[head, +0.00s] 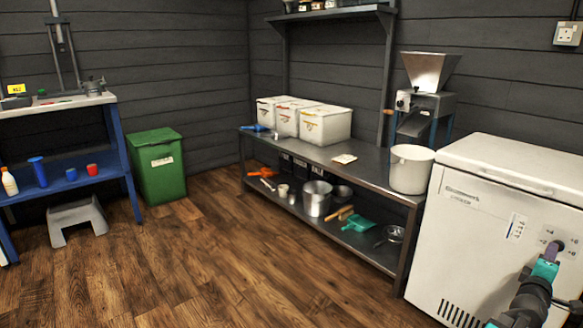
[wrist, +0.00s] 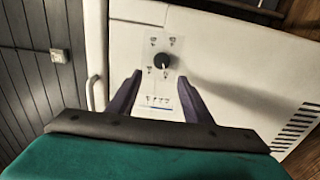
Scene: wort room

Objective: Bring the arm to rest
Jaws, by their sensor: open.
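My gripper (head: 553,249) is at the lower right of the head view, in front of the white chest freezer (head: 470,240). In the wrist view my gripper (wrist: 160,80) shows two purple fingers spread apart with nothing between them. The black knob (wrist: 162,61) on the freezer's control panel (wrist: 150,80) lies just beyond the fingertips, between them in the picture. I cannot tell the exact gap to the panel. In the head view the gripper hides the knob.
A steel bench (head: 345,165) with white bins, a pot (head: 411,168) and a grain mill (head: 428,85) stands left of the freezer. A green bin (head: 157,172) and a grey step stool (head: 75,220) stand further left. The wooden floor (head: 215,260) in front is clear.

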